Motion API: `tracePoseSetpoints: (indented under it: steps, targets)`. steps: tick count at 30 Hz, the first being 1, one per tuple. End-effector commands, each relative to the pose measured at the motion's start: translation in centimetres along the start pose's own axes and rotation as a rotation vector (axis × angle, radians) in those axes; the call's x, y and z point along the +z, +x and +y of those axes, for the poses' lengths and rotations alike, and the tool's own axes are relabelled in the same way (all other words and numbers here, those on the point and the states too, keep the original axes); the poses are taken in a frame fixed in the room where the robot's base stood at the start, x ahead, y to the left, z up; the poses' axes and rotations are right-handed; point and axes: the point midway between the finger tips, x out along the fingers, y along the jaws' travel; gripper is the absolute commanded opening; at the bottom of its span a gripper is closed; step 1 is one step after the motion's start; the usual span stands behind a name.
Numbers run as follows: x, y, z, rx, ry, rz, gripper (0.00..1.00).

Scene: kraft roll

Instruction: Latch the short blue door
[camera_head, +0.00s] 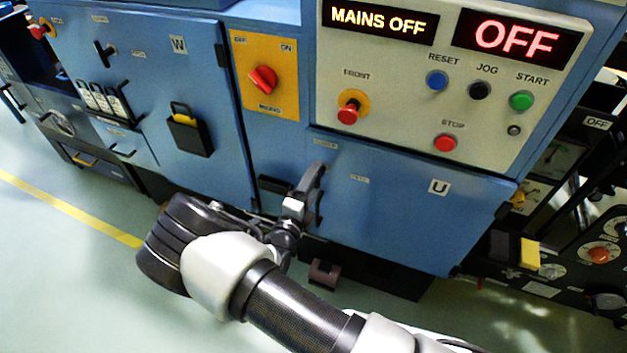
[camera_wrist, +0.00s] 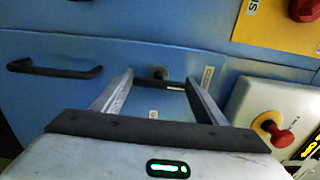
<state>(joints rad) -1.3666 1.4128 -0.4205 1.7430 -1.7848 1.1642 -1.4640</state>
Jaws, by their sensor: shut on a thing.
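The short blue door (camera_head: 400,215), marked U, is low on the cabinet under the control panel. It looks flush with the cabinet front, but I cannot tell whether it is latched. My gripper (camera_head: 312,185) is at the door's left part, in front of a small dark turning handle. In the wrist view my gripper (camera_wrist: 163,85) has its fingers on both sides of this dark latch handle (camera_wrist: 172,85), with its round hub (camera_wrist: 158,72) just beyond. It is shut on the handle. In the head view the gripper and arm hide most of the handle.
A black bar handle (camera_wrist: 55,70) lies left of my fingers. The red front button (camera_head: 347,113) and the mains switch (camera_head: 263,79) are above. A tall blue door (camera_head: 170,100) marked W is to the left. A dark pedal (camera_head: 324,273) stands below. Floor is clear at left.

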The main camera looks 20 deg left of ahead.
Motion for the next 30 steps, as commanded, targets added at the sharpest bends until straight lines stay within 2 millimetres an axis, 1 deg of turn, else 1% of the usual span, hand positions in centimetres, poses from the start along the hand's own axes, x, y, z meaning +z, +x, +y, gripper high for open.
tracePoseSetpoints:
  steps: [6, 18, 19, 21, 22, 30]
  targets:
    - [-0.04, 0.02, 0.05, 0.001, -0.034, 0.001, 0.43]
    - [-0.05, 0.02, 0.05, 0.001, -0.04, 0.001, 0.43]
    - [-0.06, 0.01, 0.05, 0.001, -0.04, 0.001, 0.71]
    - [-0.05, 0.01, 0.05, 0.001, -0.04, 0.001, 0.82]
    - [-0.05, 0.01, 0.04, 0.001, -0.039, 0.001, 0.84]
    - [-0.01, -0.04, 0.02, 0.0, -0.037, 0.0, 0.84]
